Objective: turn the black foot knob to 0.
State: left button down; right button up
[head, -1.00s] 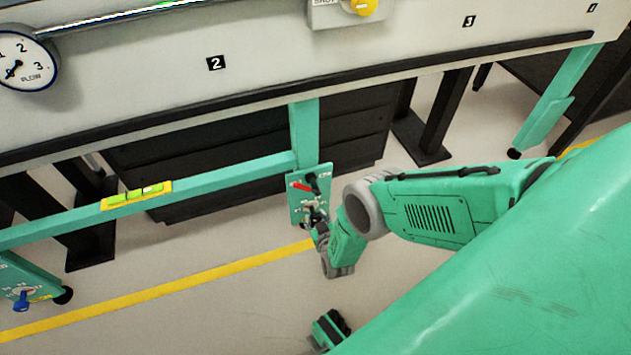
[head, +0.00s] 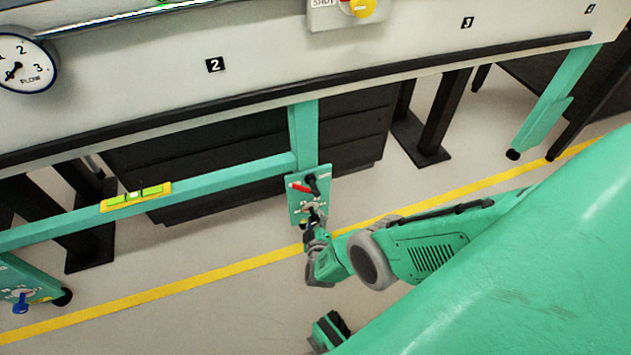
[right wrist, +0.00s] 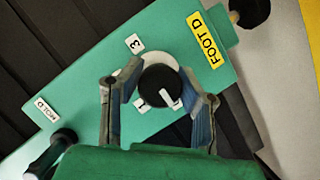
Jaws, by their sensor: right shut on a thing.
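The black foot knob (right wrist: 160,88) sits on a white dial on a green plate marked FOOT D (right wrist: 206,40). My right gripper (right wrist: 158,92) is shut on the knob, one finger on each side of it. The knob's white mark points down and to the right in the right wrist view. The dial numbers 3 and 1 show; any 0 is hidden behind the gripper or knob. In the head view my right gripper (head: 313,222) reaches the lower part of the plate (head: 297,207), and the knob is mostly hidden there. My left gripper is not in view.
A black lever (head: 313,181) and a red one (head: 300,187) stand on the plate above the gripper. A spirit level (head: 136,196) rests on the green rail to the left. A blue knob (head: 20,303) is at the lower left. A flow gauge (head: 22,63) hangs above.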

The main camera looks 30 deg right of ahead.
jog(key=shift+s+a+f, duration=0.15)
jog(key=shift+a, duration=0.05)
dwell(0.4)
jog(key=o, duration=1.2)
jog(key=shift+w+r, duration=0.25)
jog(key=shift+r, duration=0.15)
jog(key=shift+s+r, duration=0.15)
jog(key=shift+r, duration=4.45)
